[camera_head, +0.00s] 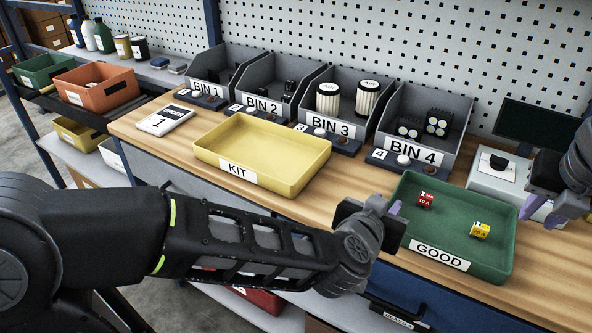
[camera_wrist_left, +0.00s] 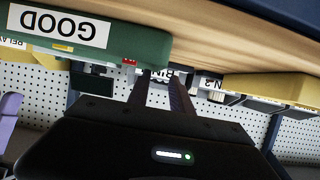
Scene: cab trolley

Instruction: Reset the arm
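My left arm reaches in from the left in the head view. Its gripper (camera_head: 384,205) is by the left edge of the green GOOD tray (camera_head: 440,262). The purple fingertips stand apart with nothing seen between them, and the left wrist view shows a gap between the dark fingers (camera_wrist_left: 161,90). My right gripper (camera_head: 542,212) is at the right edge of the head view, beside the tray's right side, with its purple fingers apart and empty. A red block (camera_head: 425,200) and a yellow block (camera_head: 480,230) lie in the green tray.
An empty yellow KIT tray (camera_head: 215,158) lies left of the green tray. Several grey bins, such as BIN 4 (camera_head: 446,150), stand behind. A white box (camera_head: 497,180) sits near my right gripper. Bare wood (camera_head: 345,178) shows between the trays.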

